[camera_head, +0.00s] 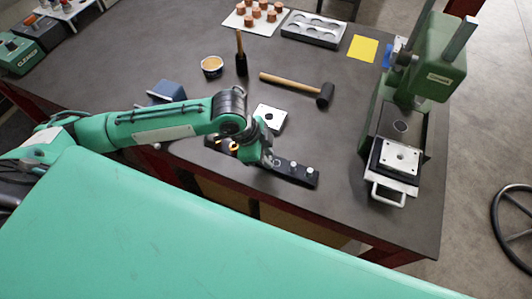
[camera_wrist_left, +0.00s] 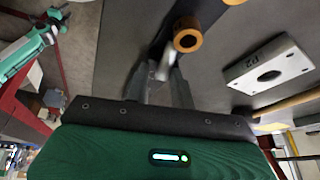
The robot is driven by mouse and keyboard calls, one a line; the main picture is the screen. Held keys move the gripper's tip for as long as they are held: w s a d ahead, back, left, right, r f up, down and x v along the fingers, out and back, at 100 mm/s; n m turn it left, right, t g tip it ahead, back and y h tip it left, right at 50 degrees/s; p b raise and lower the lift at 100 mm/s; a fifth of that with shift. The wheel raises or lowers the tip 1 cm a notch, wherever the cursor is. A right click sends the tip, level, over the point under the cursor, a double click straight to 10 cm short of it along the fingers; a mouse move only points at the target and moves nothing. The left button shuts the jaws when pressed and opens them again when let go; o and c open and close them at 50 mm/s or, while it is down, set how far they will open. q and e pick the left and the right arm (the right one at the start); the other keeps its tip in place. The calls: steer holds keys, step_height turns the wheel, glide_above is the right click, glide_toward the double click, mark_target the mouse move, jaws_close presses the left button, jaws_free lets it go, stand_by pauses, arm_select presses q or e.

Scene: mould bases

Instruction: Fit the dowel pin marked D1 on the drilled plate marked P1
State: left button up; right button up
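My left gripper (camera_head: 267,161) is low over a black rack (camera_head: 302,178) at the table's front edge. In the left wrist view, a pale metal pin (camera_wrist_left: 165,62) stands between the tips of my left gripper (camera_wrist_left: 160,78). Its mark is not readable, and I cannot tell whether both fingers touch it. More pale pins (camera_head: 293,164) stand in the rack's right part. A drilled plate (camera_head: 400,156) lies on the press at the right; its mark is too small to read. Another plate (camera_head: 270,118), marked P2 in the left wrist view (camera_wrist_left: 270,70), lies behind the rack. My right gripper is not in view.
A bronze bushing (camera_wrist_left: 187,38) sits in the rack beside the left fingers. The green press (camera_head: 435,70) stands right. Table between rack and press is clear.

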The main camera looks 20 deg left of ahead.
arm_select(q)
steer(key=shift+s+d+f, duration=0.1)
steer(key=shift+s+f, duration=0.15)
steer(key=shift+s, duration=0.1)
steer(key=shift+r, duration=0.35)
steer(key=v, duration=1.2)
steer(key=shift+w+r+b, duration=0.25)
steer(key=shift+r+b, duration=0.15)
steer(key=shift+b, duration=0.05)
